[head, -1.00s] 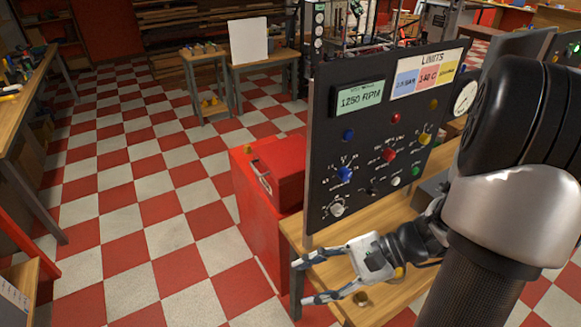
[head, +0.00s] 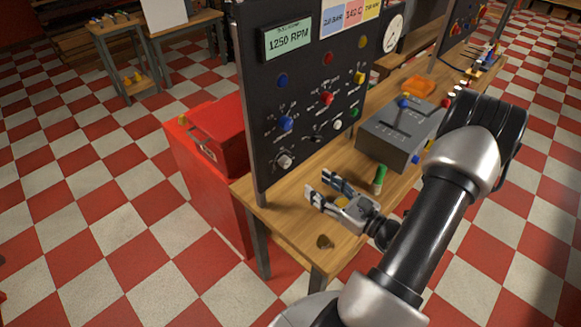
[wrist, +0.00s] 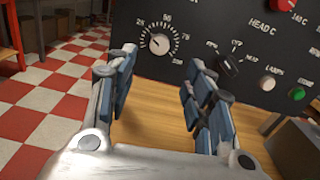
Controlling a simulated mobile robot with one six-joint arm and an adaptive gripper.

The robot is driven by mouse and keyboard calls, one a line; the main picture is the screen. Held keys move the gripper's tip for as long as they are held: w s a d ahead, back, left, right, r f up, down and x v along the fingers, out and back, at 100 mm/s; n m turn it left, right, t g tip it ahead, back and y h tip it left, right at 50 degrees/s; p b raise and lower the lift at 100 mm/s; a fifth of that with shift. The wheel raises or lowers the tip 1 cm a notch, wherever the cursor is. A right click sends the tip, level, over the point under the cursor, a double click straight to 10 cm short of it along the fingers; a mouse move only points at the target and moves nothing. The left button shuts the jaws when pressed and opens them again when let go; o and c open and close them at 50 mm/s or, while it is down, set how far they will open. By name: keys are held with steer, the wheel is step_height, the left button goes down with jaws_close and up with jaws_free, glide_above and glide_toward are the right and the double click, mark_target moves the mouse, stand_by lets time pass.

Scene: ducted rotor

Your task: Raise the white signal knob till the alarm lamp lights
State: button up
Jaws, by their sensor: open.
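The white knob (head: 284,161) sits at the lower left of the dark upright panel (head: 262,110). In the wrist view, the knob (wrist: 160,44) has a dial around it with marks including 25, 50, 75 and 100; its pointer is too small to read exactly. My gripper (head: 316,184) is open and empty, in front of the panel above the wooden bench, apart from the knob. In the wrist view, the knob shows between and beyond the spread fingers (wrist: 160,72). A dark red lamp (head: 327,58) is higher on the panel; its label is not readable.
A black selector (wrist: 228,65), a white button (wrist: 267,83) and a green button (wrist: 297,94) lie right of the knob. A green cylinder (head: 380,180) stands on the bench (head: 290,205) near my gripper. A grey box (head: 395,138) is behind; a red cabinet (head: 195,165) is left.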

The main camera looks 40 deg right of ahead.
mark_target(288, 164)
steer(key=w, duration=0.3)
steer(key=w+b, duration=0.1)
steer(key=w, duration=0.3)
steer(key=w+a, duration=0.1)
steer(key=w, duration=0.3)
steer(key=shift+w+b, duration=0.25)
steer(key=shift+b, duration=0.15)
steer(key=shift+c, duration=0.3)
steer(key=c, duration=1)
steer(key=m+p, duration=0.3)
steer(key=shift+r, duration=0.1)
steer(key=shift+m+p, duration=1.1)
steer(key=shift+m, duration=0.9)
